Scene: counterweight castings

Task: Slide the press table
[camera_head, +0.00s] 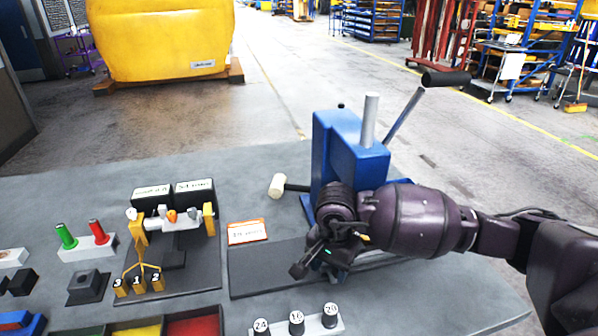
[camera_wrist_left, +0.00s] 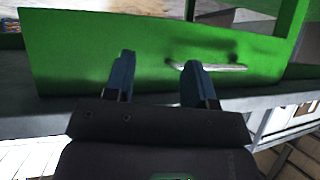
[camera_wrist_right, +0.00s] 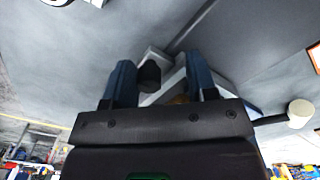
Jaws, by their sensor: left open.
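The blue press (camera_head: 350,160) stands at the right of the bench, with a steel ram on top and a black-gripped lever leaning right. My right gripper (camera_head: 312,264) is low in front of it, and the arm hides most of the press base. In the right wrist view my right gripper (camera_wrist_right: 160,80) has its fingers apart. A dark knob (camera_wrist_right: 149,74) on a light grey bar, apparently part of the press table, shows between and beyond them; contact cannot be told. My left gripper (camera_wrist_left: 158,78) is open and empty before a green panel (camera_wrist_left: 100,50) with a metal handle (camera_wrist_left: 210,67).
A mallet (camera_head: 277,186) lies left of the press. Fixtures and coloured trays crowd the left; the bench's back middle is clear.

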